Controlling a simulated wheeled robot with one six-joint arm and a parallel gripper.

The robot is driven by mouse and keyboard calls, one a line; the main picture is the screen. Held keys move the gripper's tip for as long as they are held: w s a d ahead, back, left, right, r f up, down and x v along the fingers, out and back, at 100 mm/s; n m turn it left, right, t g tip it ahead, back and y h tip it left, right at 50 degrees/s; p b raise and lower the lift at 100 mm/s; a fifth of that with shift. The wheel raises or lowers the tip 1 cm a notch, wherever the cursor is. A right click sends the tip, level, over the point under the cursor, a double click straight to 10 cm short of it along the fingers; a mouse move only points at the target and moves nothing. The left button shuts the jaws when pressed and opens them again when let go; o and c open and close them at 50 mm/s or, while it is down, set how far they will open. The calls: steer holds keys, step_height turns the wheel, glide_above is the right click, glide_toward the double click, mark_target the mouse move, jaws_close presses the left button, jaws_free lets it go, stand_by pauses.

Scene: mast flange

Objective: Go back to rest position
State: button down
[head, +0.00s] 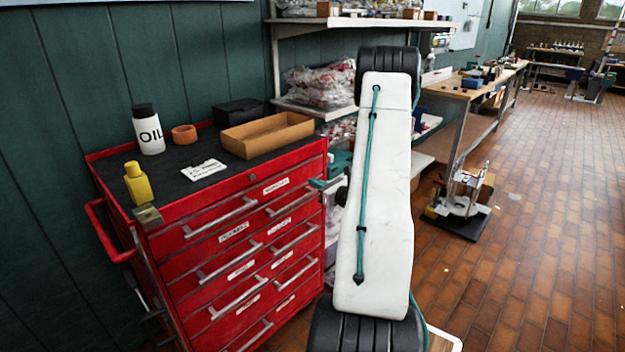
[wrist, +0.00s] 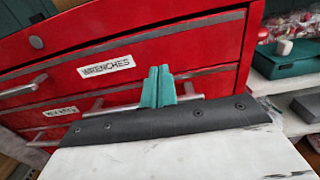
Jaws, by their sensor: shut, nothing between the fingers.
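My gripper (wrist: 158,88) shows in the wrist view as two teal fingers pressed together, with nothing between them. It is in front of the red tool cabinet (wrist: 215,50), by the metal handle of a drawer below the "WRENCHES" label (wrist: 106,67). I cannot tell whether the fingertips touch the handle. In the head view my white arm stands upright at the middle and hides most of the gripper, beside the right edge of the red tool cabinet (head: 318,165). The cabinet's drawers look shut.
On the cabinet's black top are an oil bottle (head: 148,130), a yellow bottle (head: 137,184), a clay-coloured ring (head: 184,134), a white card (head: 202,170), a wooden tray (head: 268,134) and a black box (head: 240,112). Shelves (head: 310,107) stand behind my arm. Brick floor (head: 540,220) is open at right.

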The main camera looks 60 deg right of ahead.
steer(key=s+a, duration=0.1)
steer(key=s, duration=0.7)
steer(key=shift+s, duration=0.15)
steer(key=shift+a, duration=0.15)
